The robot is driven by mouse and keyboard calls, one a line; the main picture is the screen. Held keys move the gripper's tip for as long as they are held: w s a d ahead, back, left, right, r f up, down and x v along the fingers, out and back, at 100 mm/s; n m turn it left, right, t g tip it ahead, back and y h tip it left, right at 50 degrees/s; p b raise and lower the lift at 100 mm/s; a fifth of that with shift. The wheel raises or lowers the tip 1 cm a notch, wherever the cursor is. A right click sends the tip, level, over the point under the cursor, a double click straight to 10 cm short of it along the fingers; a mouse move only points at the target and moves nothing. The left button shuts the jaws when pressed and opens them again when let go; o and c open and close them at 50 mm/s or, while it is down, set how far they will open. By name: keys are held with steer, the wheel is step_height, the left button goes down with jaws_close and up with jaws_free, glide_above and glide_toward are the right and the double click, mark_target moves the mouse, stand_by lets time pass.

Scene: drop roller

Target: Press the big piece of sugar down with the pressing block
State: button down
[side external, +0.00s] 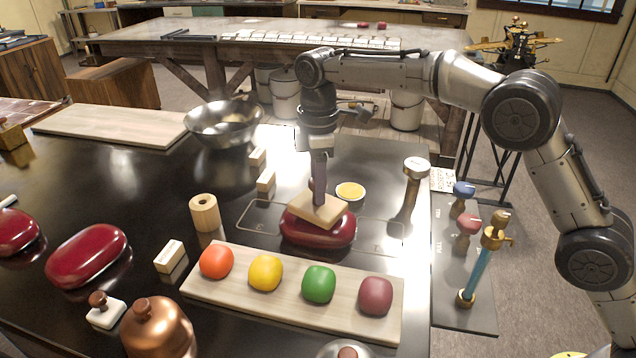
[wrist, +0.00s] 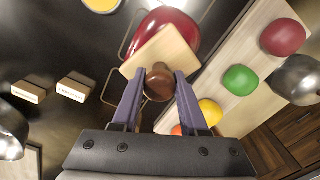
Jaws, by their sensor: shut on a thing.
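The pressing block is a pale wooden plate (side external: 312,212) with a dark brown round knob (wrist: 159,84). My gripper (side external: 319,192) is shut on that knob, one finger on each side. The big piece of sugar (side external: 318,234), glossy dark red and rounded, lies on the dark table inside a marked outline, directly under the block. The block appears to rest on its top, slightly tilted; the exact contact is hidden. In the wrist view the sugar (wrist: 168,22) shows beyond the plate (wrist: 168,48).
A board (side external: 210,290) with several coloured balls stands in front. A yellow dish (side external: 350,191) and a mallet-like tool (side external: 416,168) stand behind and right. A wooden roll (side external: 204,213) and small labelled blocks are left. Other red pieces (side external: 86,255) lie far left.

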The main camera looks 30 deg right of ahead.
steer(key=shift+f, duration=0.85)
steer(key=shift+f, duration=0.3)
steer(key=shift+f, duration=0.8)
steer(key=shift+s+f, duration=0.1)
steer(key=shift+f, duration=0.15)
stand_by(1.6)
steer(key=shift+r, duration=3.9)
